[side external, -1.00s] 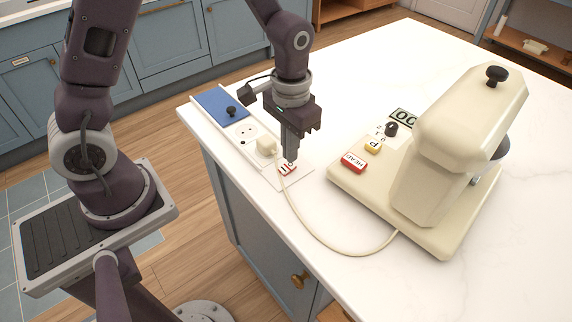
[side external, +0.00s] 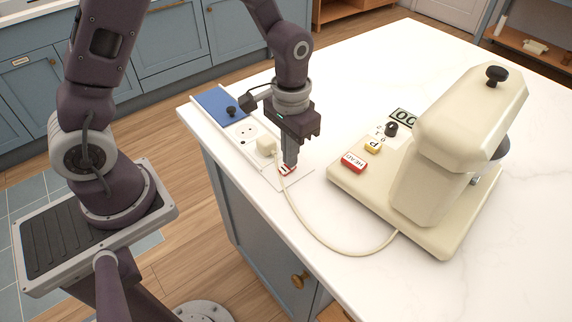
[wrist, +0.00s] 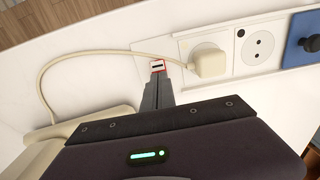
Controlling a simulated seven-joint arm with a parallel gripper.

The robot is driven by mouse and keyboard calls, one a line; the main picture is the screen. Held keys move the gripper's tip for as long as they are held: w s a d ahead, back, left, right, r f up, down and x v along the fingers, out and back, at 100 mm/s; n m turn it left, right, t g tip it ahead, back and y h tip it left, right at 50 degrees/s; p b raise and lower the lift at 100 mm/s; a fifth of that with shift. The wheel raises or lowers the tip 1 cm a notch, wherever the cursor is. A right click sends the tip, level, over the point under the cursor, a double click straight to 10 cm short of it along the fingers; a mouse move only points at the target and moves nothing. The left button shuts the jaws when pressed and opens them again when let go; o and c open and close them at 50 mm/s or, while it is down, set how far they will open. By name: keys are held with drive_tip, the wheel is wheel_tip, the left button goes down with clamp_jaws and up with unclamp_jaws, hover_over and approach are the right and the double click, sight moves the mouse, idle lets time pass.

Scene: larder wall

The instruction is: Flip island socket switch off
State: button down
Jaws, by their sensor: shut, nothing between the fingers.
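The island socket switch (side external: 285,170) is a small red-edged white rocker at the near end of the white socket strip on the island top. It also shows in the wrist view (wrist: 157,65), just beyond my fingertips. My gripper (side external: 291,163) is shut and empty, pointing down with its tips at the switch, partly covering it. Whether the tips touch the switch I cannot tell. In the wrist view the closed fingers (wrist: 158,79) end right beside the switch. A cream plug (side external: 266,146) sits in the socket next to it.
A cream stand mixer (side external: 430,150) with a red-edged key (side external: 354,162) and a yellow-edged key (side external: 373,147) stands to the right. Its cord (side external: 320,238) loops across the counter to the plug. An empty round socket (side external: 243,131) and a blue panel with black knob (side external: 213,100) lie farther along.

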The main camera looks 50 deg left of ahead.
drive_tip(key=shift+f, duration=0.25)
drive_tip(key=shift+r, duration=3.65)
drive_tip(key=s+a+r+t, duration=0.3)
drive_tip(key=s+r+t, duration=0.2)
drive_tip(key=s+r, duration=0.9)
drive_tip(key=s, duration=0.3)
drive_tip(key=shift+t, duration=0.3)
drive_tip(key=shift+s, duration=0.1)
